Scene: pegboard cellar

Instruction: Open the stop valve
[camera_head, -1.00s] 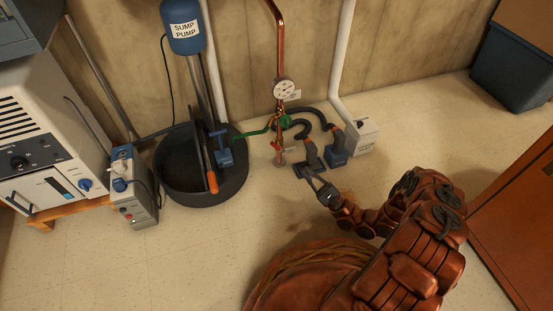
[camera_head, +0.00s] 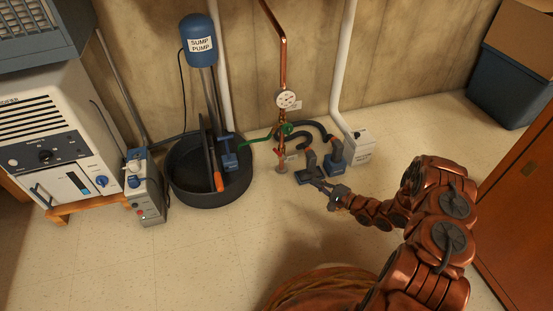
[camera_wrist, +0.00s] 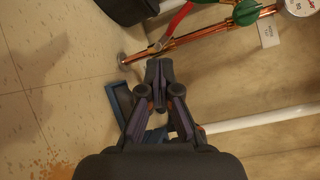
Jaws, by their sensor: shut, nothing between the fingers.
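A copper pipe (camera_head: 284,60) comes down the wall to the floor, with a round gauge (camera_head: 288,99), a green handwheel (camera_head: 287,129) and a red handle (camera_head: 279,151) low down. Which of these is the stop valve I cannot tell; the tags are unreadable. In the wrist view the red handle (camera_wrist: 177,18) and green handwheel (camera_wrist: 246,12) lie beyond my gripper.
A black sump basin (camera_head: 208,196) with a blue pump (camera_head: 199,34) stands left. A wooden cabinet (camera_head: 520,190) is at right. The floor in front is mostly clear.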

